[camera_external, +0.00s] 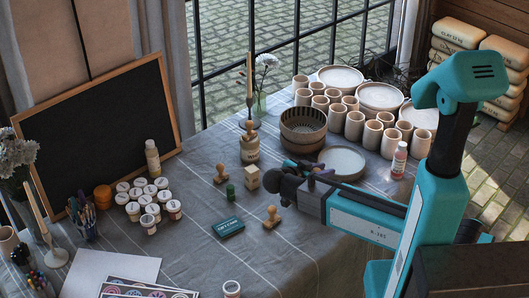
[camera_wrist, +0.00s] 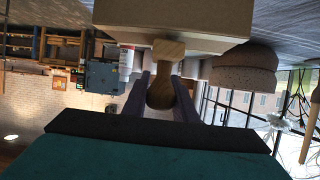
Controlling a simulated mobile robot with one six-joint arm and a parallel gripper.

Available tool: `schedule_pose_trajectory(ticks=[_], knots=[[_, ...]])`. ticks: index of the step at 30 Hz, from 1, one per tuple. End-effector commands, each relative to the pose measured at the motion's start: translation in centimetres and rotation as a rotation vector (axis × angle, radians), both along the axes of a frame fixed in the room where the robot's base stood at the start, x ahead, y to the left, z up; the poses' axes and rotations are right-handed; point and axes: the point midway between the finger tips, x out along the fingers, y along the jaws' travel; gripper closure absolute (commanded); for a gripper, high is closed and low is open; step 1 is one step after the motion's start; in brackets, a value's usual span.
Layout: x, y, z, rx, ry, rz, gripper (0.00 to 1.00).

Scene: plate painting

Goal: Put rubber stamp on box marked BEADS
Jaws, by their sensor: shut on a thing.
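In the wrist view, which is upside down, my gripper (camera_wrist: 162,84) is shut on the wooden handle of a rubber stamp (camera_wrist: 163,94). The arm hides most of the held stamp in the external view. I cannot read BEADS on anything.
A basket-like bowl (camera_external: 303,131), cups and a white bottle (camera_external: 399,161) are behind. Lidded jars (camera_external: 134,210) cluster at left. The front-right cloth is clear.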

Motion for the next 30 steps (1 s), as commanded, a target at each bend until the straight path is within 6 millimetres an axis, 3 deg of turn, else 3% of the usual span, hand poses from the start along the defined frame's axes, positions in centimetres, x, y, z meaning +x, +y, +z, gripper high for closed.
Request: schedule_pose_trajectory(ticks=[17, 18, 21, 30], knots=[[0.01, 0.0, -0.75, 0.0, 0.0, 0.001, 0.97], [0.0, 0.0, -0.74, 0.0, 0.0, 0.001, 0.73], [0.0, 0.0, -0.66, 0.0, 0.0, 0.0, 0.56], [0.0, 0.0, -0.64, 0.0, 0.0, 0.001, 0.56]])
